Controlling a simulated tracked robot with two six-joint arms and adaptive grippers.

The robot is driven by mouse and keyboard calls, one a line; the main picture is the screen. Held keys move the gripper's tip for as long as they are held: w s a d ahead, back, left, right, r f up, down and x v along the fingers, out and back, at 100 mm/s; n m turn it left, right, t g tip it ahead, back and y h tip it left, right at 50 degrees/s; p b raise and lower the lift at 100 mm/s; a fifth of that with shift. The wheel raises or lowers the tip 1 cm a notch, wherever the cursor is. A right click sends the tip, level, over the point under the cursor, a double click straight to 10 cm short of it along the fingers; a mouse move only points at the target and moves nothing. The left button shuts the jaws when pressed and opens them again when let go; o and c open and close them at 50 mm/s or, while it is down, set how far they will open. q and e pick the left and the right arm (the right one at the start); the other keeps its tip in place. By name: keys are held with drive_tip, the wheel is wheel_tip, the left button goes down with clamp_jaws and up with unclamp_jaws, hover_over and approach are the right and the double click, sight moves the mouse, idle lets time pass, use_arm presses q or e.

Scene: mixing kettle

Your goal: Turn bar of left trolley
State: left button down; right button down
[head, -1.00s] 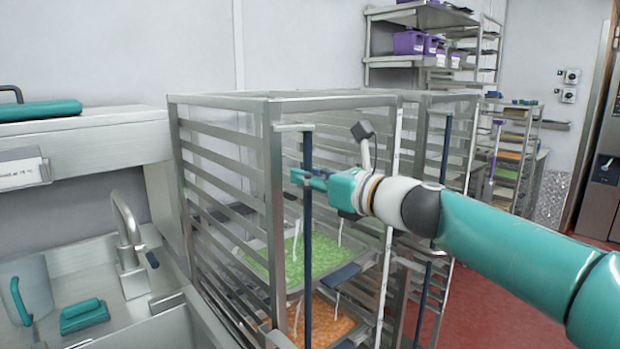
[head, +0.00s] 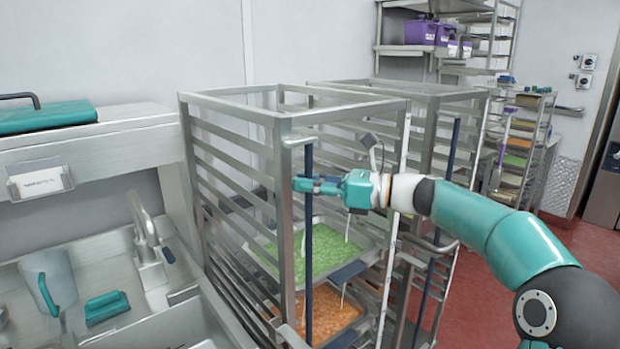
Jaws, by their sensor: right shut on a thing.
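The left trolley (head: 285,128) is a steel rack with open sides and several runners. Its bar (head: 308,245) is a dark blue upright rod at the front, near the left front post. My right gripper (head: 310,186) is shut on the bar in its upper part, with the arm coming in from the right. A tray of green food (head: 305,252) and a tray of orange food (head: 325,312) sit inside the trolley behind the bar. My left gripper is not in view.
A second trolley (head: 440,92) with its own dark bar stands close on the right. A sink counter with a tap (head: 148,225), a jug (head: 50,278) and a teal brush-like item (head: 106,307) is at the left. Red floor (head: 505,290) is clear on the right.

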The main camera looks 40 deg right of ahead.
drive_tip(key=c, duration=1.1)
unclamp_jaws()
drive_tip(key=shift+w, duration=0.15)
drive_tip(key=shift+c, duration=0.2)
drive_tip(key=v, duration=0.8)
drive_tip(key=shift+f, duration=0.1)
